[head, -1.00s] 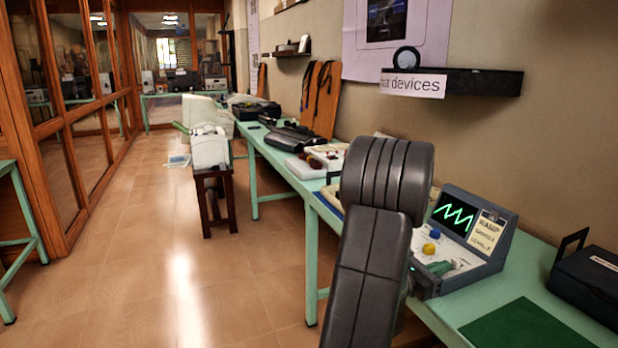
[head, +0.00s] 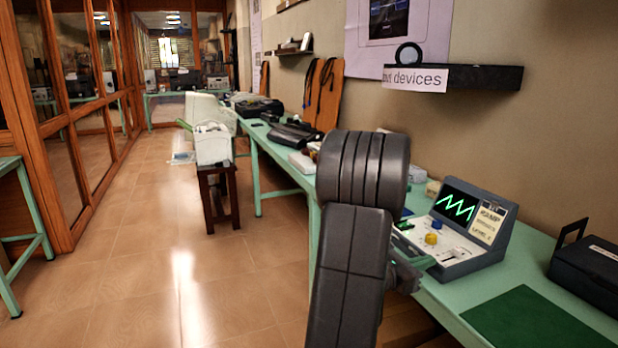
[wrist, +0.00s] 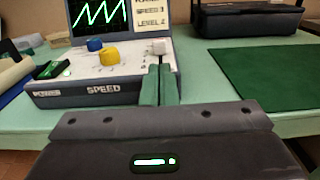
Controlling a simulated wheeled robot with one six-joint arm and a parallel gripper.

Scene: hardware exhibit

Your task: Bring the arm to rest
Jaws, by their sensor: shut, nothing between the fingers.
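My gripper (wrist: 159,84) shows in the wrist view with its two green fingers together and nothing between them. They are in front of the console (wrist: 105,93), which has a lit screen with a green zigzag trace. A white slider knob (wrist: 158,47) shows just beyond the fingertips; I cannot tell whether they touch it. The console also has a blue knob (wrist: 94,45), a yellow knob (wrist: 109,56) and a green switch (wrist: 50,69). In the head view my arm stands left of the console (head: 462,233) and hides most of my gripper.
The console stands on a long green bench (head: 450,298) along the right wall. A green mat (head: 530,318) and a black case (head: 592,270) lie to its right. A shelf (head: 480,77) hangs above.

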